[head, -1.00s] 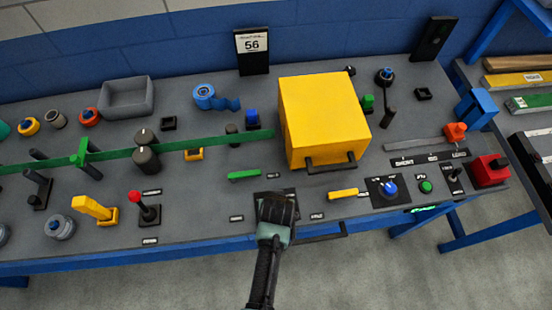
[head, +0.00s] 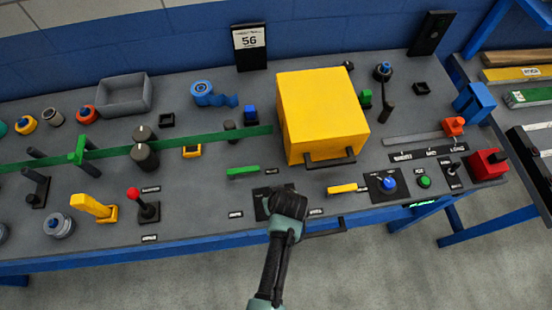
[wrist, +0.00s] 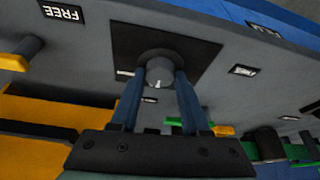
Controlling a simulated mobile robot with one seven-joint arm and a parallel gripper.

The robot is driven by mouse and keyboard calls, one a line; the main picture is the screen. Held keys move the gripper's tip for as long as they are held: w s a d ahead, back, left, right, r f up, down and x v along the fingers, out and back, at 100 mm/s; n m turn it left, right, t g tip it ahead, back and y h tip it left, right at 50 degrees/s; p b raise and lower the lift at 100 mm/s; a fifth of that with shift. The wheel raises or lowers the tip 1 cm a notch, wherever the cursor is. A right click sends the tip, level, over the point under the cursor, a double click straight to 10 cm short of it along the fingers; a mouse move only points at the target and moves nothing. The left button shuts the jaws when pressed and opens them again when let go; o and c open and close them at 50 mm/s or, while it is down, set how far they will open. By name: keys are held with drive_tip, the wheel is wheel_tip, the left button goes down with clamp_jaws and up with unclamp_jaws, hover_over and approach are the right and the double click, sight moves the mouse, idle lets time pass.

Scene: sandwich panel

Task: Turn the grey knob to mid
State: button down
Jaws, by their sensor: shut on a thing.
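The grey knob (wrist: 160,71) sits on a dark square plate (wrist: 205,50) in the wrist view. A small pale mark shows on its face, toward the lower edge. My gripper (wrist: 160,80) has one blue finger on each side of the knob and is shut on it. In the head view my gripper (head: 283,201) covers the knob, and only the left part of the plate (head: 261,205) shows. Small labels stand around the plate, one reading FREE (wrist: 62,13); the others are too small or angled to read.
A large yellow box (head: 318,115) with a dark handle stands just behind and right of my gripper. A yellow bar (head: 343,189) and a blue knob (head: 388,184) lie to the right. A red-topped lever (head: 134,194) stands to the left. The bench's front edge is close.

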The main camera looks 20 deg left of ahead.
drive_tip(key=shift+c, duration=1.9)
unclamp_jaws()
drive_tip(key=v, duration=1.3)
